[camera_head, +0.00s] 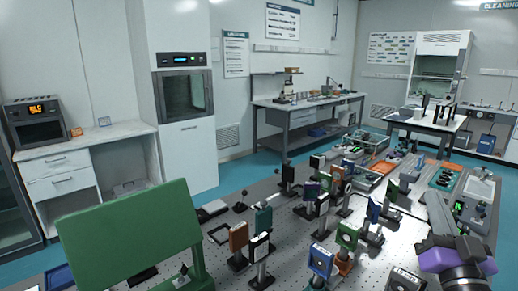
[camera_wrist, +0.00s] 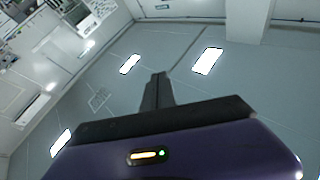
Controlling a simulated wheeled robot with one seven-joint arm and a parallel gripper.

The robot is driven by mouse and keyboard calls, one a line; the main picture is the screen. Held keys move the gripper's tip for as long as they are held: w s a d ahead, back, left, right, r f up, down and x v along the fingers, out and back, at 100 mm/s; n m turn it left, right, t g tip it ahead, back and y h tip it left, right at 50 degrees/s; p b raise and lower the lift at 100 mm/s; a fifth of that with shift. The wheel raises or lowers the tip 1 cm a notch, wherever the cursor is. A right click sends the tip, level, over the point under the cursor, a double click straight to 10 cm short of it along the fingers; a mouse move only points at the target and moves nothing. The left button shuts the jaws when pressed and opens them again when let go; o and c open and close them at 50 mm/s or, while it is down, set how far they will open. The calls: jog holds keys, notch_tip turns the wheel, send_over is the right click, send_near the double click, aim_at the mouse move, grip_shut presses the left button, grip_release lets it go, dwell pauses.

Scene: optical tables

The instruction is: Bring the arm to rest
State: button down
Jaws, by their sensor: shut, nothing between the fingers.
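My gripper (camera_wrist: 157,92) shows in the wrist view, its two dark fingers together at the middle of the picture with nothing between them. Its purple housing fills the bottom of that view. Behind the fingers are the ceiling and bright light panels, so the gripper points upward. In the head view, a purple part of my arm (camera_head: 455,258) is at the bottom right, beside the right part of the optical table. The gripper holds nothing and touches nothing that I can see.
The optical table (camera_head: 283,218) carries many mounted optics, close to my arm's left. A green panel (camera_head: 130,235) stands at the front left. A device with green lights (camera_head: 474,212) is just beyond my arm. A white side table (camera_head: 425,124) and blue floor lie farther back.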

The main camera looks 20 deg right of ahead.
jog(key=s+a+f+n+g+y, duration=0.5)
jog(key=s+a+f+n+y, duration=0.3)
jog(key=s+a+f, duration=1.7)
jog(key=s+a+y, duration=0.2)
jog(key=y, duration=0.1)
jog(key=shift+n, duration=0.3)
